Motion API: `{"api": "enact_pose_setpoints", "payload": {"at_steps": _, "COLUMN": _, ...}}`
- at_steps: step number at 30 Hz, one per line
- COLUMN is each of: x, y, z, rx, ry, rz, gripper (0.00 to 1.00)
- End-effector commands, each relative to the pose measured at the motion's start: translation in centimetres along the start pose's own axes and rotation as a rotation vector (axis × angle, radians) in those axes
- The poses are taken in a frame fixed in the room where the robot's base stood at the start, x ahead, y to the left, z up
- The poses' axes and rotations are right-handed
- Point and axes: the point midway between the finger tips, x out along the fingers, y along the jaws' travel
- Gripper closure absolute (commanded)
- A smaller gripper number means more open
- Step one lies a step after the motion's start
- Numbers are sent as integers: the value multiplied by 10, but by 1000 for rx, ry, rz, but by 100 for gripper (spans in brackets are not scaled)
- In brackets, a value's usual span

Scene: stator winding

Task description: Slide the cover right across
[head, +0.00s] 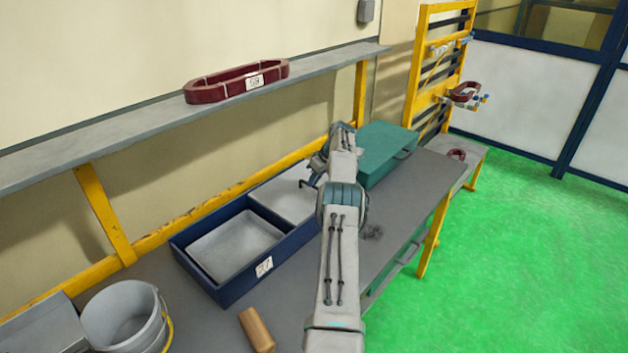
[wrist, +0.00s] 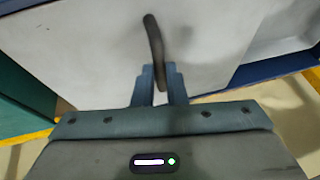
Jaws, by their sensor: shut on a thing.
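The cover (head: 287,196) is a pale grey flat panel over the right part of a dark blue box (head: 218,292). In the wrist view the cover (wrist: 85,50) fills much of the picture, with a dark, slightly curved handle (wrist: 152,38) standing on it. My gripper (wrist: 160,92) is shut on the near end of this handle. In the head view my gripper (head: 308,184) is at the cover, and my arm hides part of the cover's right side. The box's left part is uncovered and shows a pale grey inside (head: 235,246).
A teal case (head: 385,150) stands just right of the box. A grey bucket (head: 125,318) and a wooden block (head: 257,330) are at the front left. A shelf (head: 130,128) with a dark red coil (head: 225,88) runs above the bench.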

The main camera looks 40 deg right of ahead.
Motion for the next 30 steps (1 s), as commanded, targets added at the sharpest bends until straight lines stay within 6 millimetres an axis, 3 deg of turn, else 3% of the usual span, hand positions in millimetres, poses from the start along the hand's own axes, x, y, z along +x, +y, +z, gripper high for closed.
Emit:
{"api": "enact_pose_setpoints", "payload": {"at_steps": 1, "x": -3, "y": 2, "z": -1, "rx": 0, "ry": 4, "rz": 9, "gripper": 100}}
{"api": "enact_pose_setpoints", "payload": {"at_steps": 2, "x": -3, "y": 2, "z": -1, "rx": 0, "ry": 4, "rz": 9, "gripper": 83}}
{"api": "enact_pose_setpoints", "payload": {"at_steps": 4, "x": -3, "y": 2, "z": -1, "rx": 0, "ry": 4, "rz": 9, "gripper": 67}}
{"api": "enact_pose_setpoints", "payload": {"at_steps": 14, "x": -4, "y": 0, "z": -2, "rx": -3, "ry": 2, "rz": 5, "gripper": 67}}
{"api": "enact_pose_setpoints", "payload": {"at_steps": 25, "x": -63, "y": 1, "z": -1, "rx": -1, "ry": 4, "rz": 8, "gripper": 67}}
{"api": "enact_pose_setpoints", "payload": {"at_steps": 30, "x": -76, "y": 2, "z": 0, "rx": 0, "ry": 3, "rz": 7, "gripper": 67}}
